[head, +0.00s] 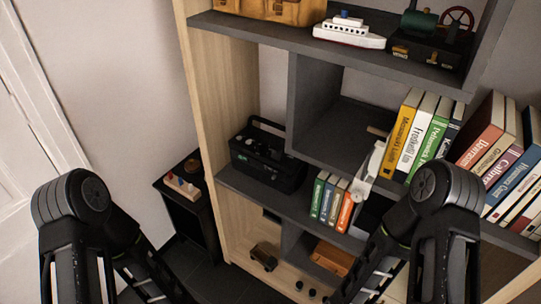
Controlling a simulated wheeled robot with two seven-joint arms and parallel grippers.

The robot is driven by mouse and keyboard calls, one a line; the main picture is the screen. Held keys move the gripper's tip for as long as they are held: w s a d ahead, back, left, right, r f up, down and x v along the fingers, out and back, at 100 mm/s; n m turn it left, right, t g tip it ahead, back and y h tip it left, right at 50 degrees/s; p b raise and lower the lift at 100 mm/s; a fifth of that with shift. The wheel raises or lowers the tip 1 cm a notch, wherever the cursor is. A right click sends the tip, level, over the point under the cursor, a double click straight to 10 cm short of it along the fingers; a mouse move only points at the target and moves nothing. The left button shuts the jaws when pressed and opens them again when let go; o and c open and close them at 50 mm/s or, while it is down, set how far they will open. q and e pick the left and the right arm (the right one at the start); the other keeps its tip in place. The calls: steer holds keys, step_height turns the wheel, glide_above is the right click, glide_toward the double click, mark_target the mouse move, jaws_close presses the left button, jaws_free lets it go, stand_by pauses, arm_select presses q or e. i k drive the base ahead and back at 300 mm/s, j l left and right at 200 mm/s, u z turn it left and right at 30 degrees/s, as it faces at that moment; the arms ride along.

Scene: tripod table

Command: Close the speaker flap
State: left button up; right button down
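A black box-shaped device (265,158) with a carrying handle stands on the middle shelf, left of the books. It looks like the speaker, but I cannot make out a flap on it or whether one is open. A pale, narrow object (369,172) stands tilted beside the small books, partly behind my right arm; I cannot tell what it is. My left and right arms come in at the lower corners and run down out of the picture. Neither gripper's fingertips show.
A wood and dark grey shelf unit (222,95) fills the middle and right. Small books (328,198), larger books (424,128), a toy ship (349,31) and a wooden toy (265,256) occupy it. A small black table (183,208) stands at left by the wall.

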mark_target(276, 152)
steer(key=i+j, duration=0.1)
steer(key=j, duration=0.75)
steer(key=i+j, duration=0.15)
steer(key=j, duration=0.3)
steer(key=i+j, duration=0.1)
steer(key=j, duration=0.75)
steer(key=i+u, duration=0.05)
